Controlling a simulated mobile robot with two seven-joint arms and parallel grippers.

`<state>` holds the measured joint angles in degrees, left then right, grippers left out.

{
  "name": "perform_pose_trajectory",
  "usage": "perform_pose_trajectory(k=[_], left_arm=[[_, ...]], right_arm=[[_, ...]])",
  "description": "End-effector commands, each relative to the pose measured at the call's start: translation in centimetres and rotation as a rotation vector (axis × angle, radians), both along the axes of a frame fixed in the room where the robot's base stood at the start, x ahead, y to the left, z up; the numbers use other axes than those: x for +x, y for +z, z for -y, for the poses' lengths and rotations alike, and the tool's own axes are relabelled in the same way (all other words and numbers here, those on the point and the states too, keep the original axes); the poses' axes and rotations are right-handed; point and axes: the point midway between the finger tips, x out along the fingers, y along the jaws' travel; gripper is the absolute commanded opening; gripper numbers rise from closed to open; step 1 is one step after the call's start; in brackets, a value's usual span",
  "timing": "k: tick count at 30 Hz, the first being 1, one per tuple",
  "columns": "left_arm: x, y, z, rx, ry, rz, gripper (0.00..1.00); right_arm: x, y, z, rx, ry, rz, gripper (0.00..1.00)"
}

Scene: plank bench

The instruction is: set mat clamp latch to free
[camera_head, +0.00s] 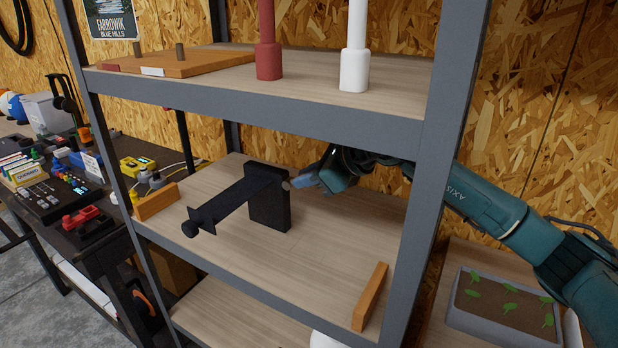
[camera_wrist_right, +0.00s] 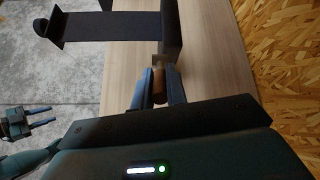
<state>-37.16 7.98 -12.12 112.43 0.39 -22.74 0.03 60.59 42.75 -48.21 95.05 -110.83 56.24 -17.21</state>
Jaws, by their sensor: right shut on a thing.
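The black mat clamp (camera_head: 270,198) stands on the middle shelf, an upright block with a flat arm reaching left to a round knob. In the right wrist view its arm (camera_wrist_right: 110,28) and block show at the top. A small brown latch handle (camera_wrist_right: 159,88) with a pale metal plate sits at the block's side. My right gripper (camera_head: 305,181) is at the block's right side, and in the wrist view its fingers (camera_wrist_right: 159,80) are shut on the latch handle. My left gripper (camera_wrist_right: 42,117) shows at the wrist view's left edge, fingers apart and empty.
The shelf's grey right post (camera_head: 437,150) stands in front of my right arm. The upper shelf edge (camera_head: 260,105) is above the clamp. Orange wooden blocks (camera_head: 370,297) (camera_head: 156,202) lie at both shelf ends. The shelf front is bare. A plant tray (camera_head: 500,322) is at lower right.

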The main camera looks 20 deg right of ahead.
Motion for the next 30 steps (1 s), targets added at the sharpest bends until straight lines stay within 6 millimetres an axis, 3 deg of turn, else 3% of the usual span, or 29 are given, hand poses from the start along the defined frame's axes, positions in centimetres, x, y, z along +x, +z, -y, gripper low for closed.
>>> perform_pose_trajectory(k=[12,13,21,30], left_arm=[[-0.31,-0.13,0.0,0.0,-0.002,-0.006,0.36],[-0.31,-0.13,0.0,0.0,-0.002,-0.006,0.36],[-0.21,0.1,0.01,-0.001,-0.002,-0.001,0.36],[-0.2,-0.06,0.0,-0.001,-0.001,0.0,0.36]], right_arm=[[0.03,0.05,-0.04,-0.006,0.0,-0.006,0.0],[0.03,0.05,-0.04,-0.006,0.0,-0.006,0.15],[0.02,0.04,-0.04,-0.006,0.001,-0.006,0.36],[-0.18,0.21,0.22,-0.006,0.0,-0.004,0.36]])
